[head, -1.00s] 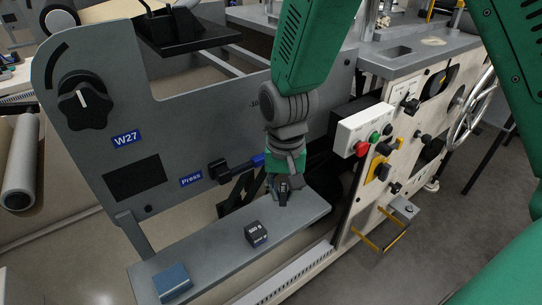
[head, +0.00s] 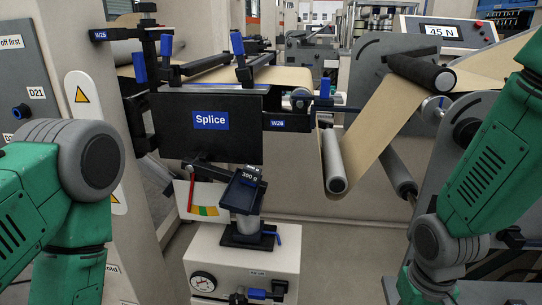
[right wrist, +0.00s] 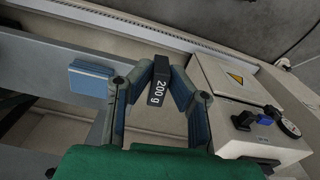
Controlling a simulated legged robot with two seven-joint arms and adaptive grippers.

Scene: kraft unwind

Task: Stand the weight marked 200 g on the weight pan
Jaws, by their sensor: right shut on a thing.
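The 200 g weight (right wrist: 161,88) is a dark block with a white label. In the right wrist view my right gripper (right wrist: 160,78) is shut on it, one finger on each side. The weight pan (head: 237,197) is a small dark tilted tray on a post, below the Splice panel in the head view. A dark weight (head: 250,174) stands at its back end; its label seems to read 300 g or 500 g. My left arm shows at the left of the head view, but its gripper is out of view. My right gripper is outside the head view.
A pointer scale (head: 205,203) is left of the pan. A white cabinet with a gauge (head: 203,282) stands below it. The Splice panel (head: 208,128) is behind. In the right wrist view a blue block (right wrist: 91,82) lies on the grey shelf, and a white box (right wrist: 232,85) is at right.

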